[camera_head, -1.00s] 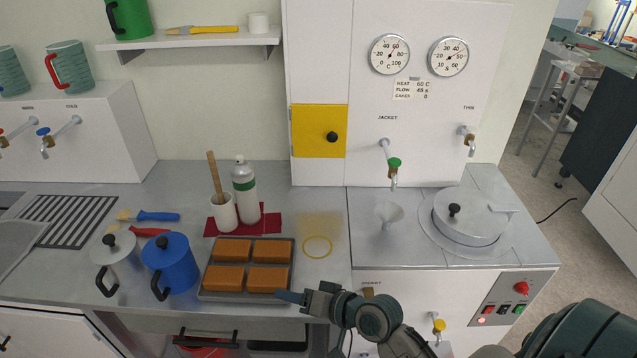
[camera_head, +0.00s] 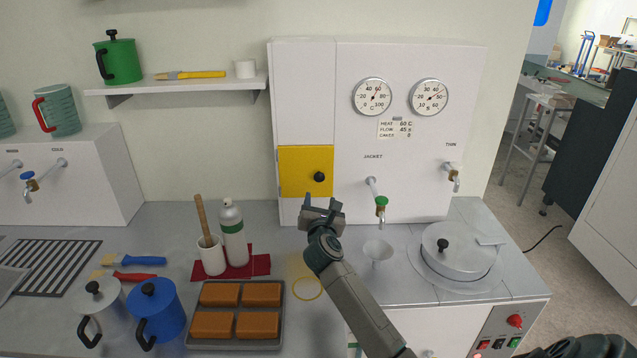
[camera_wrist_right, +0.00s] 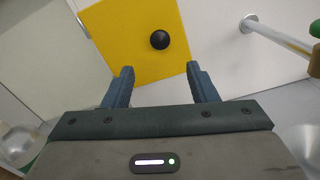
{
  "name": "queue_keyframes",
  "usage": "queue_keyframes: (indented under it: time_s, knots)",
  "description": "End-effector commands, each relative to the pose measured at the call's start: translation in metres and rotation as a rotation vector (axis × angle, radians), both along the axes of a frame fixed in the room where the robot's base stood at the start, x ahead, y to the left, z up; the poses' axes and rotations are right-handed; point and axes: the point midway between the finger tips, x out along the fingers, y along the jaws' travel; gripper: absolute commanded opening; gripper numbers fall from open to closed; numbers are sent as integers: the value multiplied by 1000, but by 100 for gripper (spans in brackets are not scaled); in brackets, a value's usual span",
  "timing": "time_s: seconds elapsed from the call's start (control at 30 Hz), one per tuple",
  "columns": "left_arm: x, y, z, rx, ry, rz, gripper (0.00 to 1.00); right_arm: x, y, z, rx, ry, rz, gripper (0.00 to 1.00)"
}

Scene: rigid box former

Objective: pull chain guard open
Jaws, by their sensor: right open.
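The chain guard appears to be the yellow panel (camera_head: 298,171) with a round black knob (camera_head: 319,177), set flat and closed in the white cabinet front. My right gripper (camera_head: 321,203) is open and empty just below the panel in the head view. In the right wrist view the yellow panel (camera_wrist_right: 128,38) and its knob (camera_wrist_right: 160,40) lie ahead of the open fingers (camera_wrist_right: 163,88). The knob is beyond the fingertips, roughly centred between them, and not touched. My left gripper is not in view.
A jacket tap with a green knob (camera_head: 382,201) sticks out right of the panel. A funnel (camera_head: 378,251) and a lidded round pot (camera_head: 460,249) stand on the counter below. A tray of orange blocks (camera_head: 236,342) and a spray bottle (camera_head: 231,231) are at the left.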

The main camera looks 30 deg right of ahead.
Motion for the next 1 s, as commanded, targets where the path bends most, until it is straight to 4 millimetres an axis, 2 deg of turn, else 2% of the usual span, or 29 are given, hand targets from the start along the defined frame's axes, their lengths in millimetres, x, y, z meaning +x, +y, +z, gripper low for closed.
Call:
queue_keyframes:
  time_s: [0.17,0.4,0.6,0.8,1.0]
  knots:
    - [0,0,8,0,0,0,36,18,-12,3,0,2,-3,53]
    - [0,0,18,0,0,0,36,56,-34,3,-3,1,-2,53]
    - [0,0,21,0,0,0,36,79,-49,2,-3,0,-1,53]
    - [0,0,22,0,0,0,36,89,-55,1,-4,0,0,53]
    - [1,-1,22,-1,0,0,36,90,-55,0,-3,1,1,53]
